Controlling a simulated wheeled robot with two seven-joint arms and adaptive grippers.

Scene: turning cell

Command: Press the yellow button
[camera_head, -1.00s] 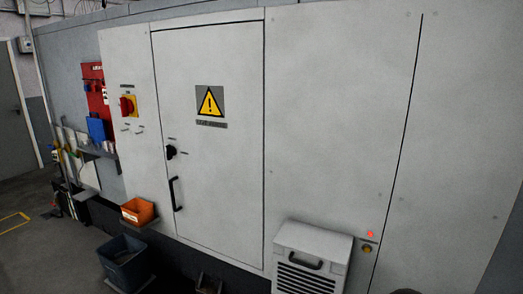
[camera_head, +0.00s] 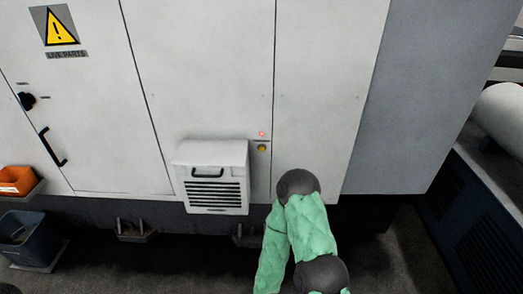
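The yellow button (camera_head: 262,148) is a small round button on the pale cabinet front, just right of the vented box. A small red light (camera_head: 262,134) glows directly above it. One of my arms, in green covering with dark round joints, rises from the bottom edge. Its upper dark joint is below and right of the button in the picture. The button is not covered by the arm. Neither gripper can be seen.
A white vented box (camera_head: 215,178) with a black handle juts from the cabinet (camera_head: 330,90). A cabinet door (camera_head: 85,120) with a warning sign (camera_head: 54,27) is at left. An orange bin (camera_head: 16,180) and a blue-grey bin (camera_head: 28,235) stand at far left. Dark machinery (camera_head: 485,220) is at right.

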